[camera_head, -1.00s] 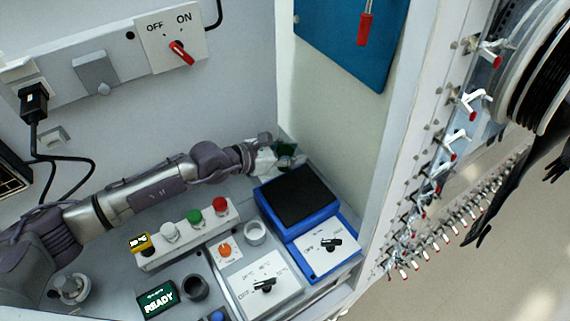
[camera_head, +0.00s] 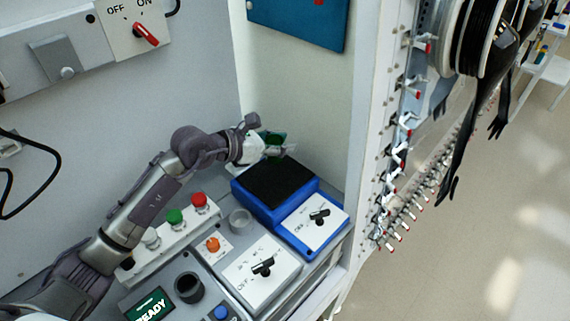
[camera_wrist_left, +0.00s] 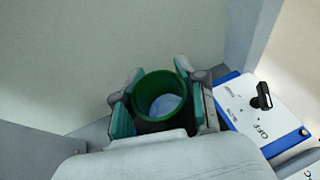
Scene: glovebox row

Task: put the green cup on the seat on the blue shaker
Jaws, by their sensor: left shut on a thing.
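The green cup (camera_head: 277,138) is in my left gripper (camera_head: 272,149), whose fingers are shut on its sides. In the left wrist view the green cup (camera_wrist_left: 160,88) shows open end toward the camera, between the two fingers (camera_wrist_left: 162,104), with a pale blue inside. The blue shaker (camera_head: 241,194) has a black seat (camera_head: 278,182) on top and a white front panel with a dark knob. My left gripper is at the shaker's back edge in the head view; its height above the shaker is hard to tell. The shaker's panel (camera_wrist_left: 250,110) also shows in the left wrist view.
A white plate with a dark knob (camera_head: 262,266), a grey ring-shaped holder (camera_head: 240,221), a dark round holder (camera_head: 189,288) and a button strip (camera_head: 175,236) stand left of and before the shaker. A wall (camera_head: 300,90) rises behind it.

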